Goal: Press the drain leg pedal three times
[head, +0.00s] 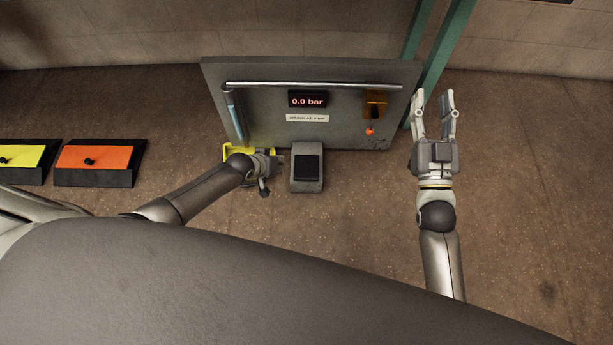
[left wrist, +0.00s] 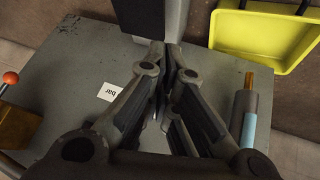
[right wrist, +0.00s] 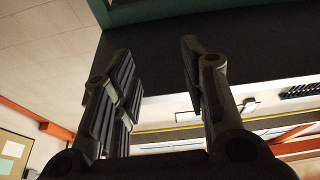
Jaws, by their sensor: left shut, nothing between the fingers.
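The drain leg pedal (head: 307,167), a grey block with a black pad, stands on the floor at the foot of the grey panel (head: 345,100). My left gripper (head: 274,163) is just left of the pedal in the head view. In the left wrist view its fingers (left wrist: 170,55) are shut and empty, with their tips overlapping the pedal's near end (left wrist: 142,15); I cannot tell whether they touch it. The panel's display (head: 307,99) reads 0.0 bar. My right gripper (head: 433,105) is raised, open and empty, right of the panel.
A yellow bin (left wrist: 262,38) is partly hidden behind my left gripper in the head view. A light-blue cylinder (head: 236,116) and an orange-tipped lever (head: 370,131) are on the panel. Orange (head: 95,157) and yellow-green (head: 22,156) floor boxes stand at far left. Floor at right is clear.

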